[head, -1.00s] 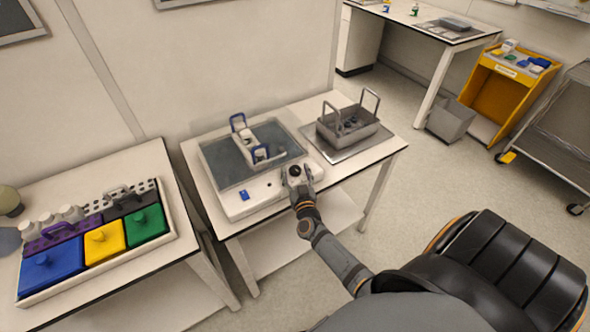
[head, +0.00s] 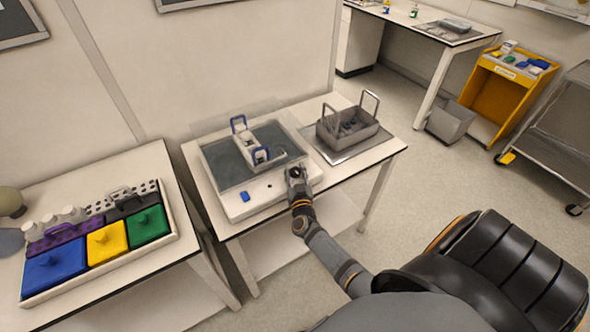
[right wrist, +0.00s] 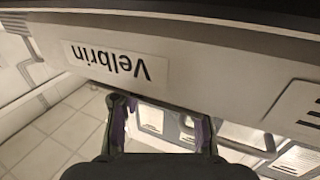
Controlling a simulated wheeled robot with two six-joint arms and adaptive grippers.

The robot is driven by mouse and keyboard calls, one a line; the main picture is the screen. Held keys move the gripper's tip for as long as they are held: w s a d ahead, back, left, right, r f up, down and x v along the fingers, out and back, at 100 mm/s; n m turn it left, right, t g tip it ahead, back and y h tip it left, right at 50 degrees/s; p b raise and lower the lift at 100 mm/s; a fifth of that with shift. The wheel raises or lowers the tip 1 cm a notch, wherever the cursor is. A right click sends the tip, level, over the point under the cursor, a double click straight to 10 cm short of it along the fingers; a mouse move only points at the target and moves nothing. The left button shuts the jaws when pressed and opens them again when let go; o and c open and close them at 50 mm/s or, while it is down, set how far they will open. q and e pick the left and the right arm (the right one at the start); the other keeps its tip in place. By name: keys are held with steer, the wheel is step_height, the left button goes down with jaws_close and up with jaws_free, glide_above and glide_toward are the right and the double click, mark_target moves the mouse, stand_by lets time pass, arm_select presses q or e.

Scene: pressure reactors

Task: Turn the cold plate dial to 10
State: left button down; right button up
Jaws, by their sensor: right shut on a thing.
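The cold plate (head: 226,177) is a white box with a grey, glassy top, on the middle table. My right gripper (head: 295,172) is at the right end of its front control strip and covers the dial there; the dial and its setting cannot be seen. The gripper is shut on the dial. In the right wrist view its two fingers (right wrist: 160,118) point at the box, whose front face (right wrist: 200,75) carries an upside-down label reading "Velbrin". My left gripper is not in view.
A rack with blue handles (head: 258,146) stands on the plate. A grey basket (head: 352,137) with raised handles sits on a tray to the right. A blue square (head: 245,197) is on the control strip. Left is a table with a coloured-lid box (head: 55,270).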

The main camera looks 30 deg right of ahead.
steer(key=shift+r+m+g+h+p, duration=0.25)
steer(key=shift+m+g+h+p, duration=0.05)
steer(key=shift+h, duration=0.1)
steer(key=shift+f, duration=0.25)
steer(key=o, duration=1.2)
steer(key=shift+s, duration=0.1)
steer(key=v, duration=1.2)
steer(key=shift+a, duration=0.15)
